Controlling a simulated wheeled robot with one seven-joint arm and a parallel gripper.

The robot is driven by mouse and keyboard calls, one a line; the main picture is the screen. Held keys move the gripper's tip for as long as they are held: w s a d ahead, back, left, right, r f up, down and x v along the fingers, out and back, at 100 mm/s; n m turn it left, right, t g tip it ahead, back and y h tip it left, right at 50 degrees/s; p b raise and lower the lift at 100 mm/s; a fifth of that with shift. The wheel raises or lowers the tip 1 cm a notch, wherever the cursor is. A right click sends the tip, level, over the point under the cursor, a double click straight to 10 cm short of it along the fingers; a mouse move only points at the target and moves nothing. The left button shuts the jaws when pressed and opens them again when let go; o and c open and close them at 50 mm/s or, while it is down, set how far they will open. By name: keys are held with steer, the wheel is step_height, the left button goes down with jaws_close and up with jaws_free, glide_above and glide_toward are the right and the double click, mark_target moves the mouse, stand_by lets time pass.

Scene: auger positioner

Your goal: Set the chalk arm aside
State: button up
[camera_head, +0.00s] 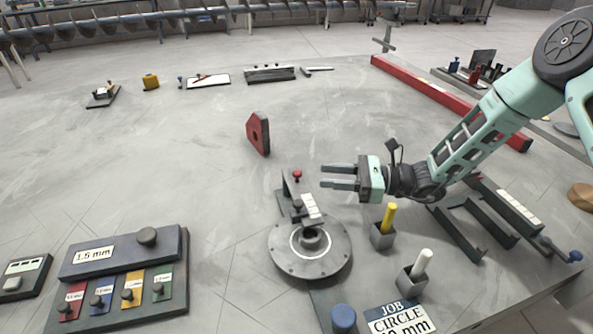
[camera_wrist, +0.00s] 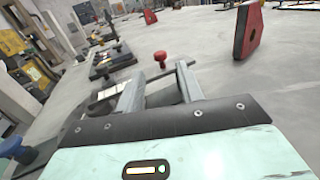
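A dark arm-like piece (camera_head: 310,205) with a pale marked strip and a red knob (camera_head: 297,175) stands on the round grey turntable (camera_head: 285,262); I take it for the chalk arm, though no label confirms this. My gripper (camera_head: 322,176) is open and empty, just right of the red knob and apart from it, its fingers pointing left. In the wrist view the red knob (camera_wrist: 160,57) shows beyond the gap between the open fingers (camera_wrist: 160,85). A white stick (camera_head: 422,262) and a yellow stick (camera_head: 389,217) stand in small grey holders to the right.
A red magnet-like block (camera_head: 258,133) stands behind the turntable. A dark rack (camera_head: 480,225) lies right, and a colored gauge tray (camera_head: 120,280) sits front left. A "JOB CIRCLE" card (camera_head: 400,318) and blue knob (camera_head: 343,318) are in front. The table's left middle is clear.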

mark_target(297, 172)
steer(key=a, duration=0.5)
steer(key=w+a, duration=0.1)
steer(key=a, duration=0.2)
steer(key=shift+p, duration=0.35)
jaws_close()
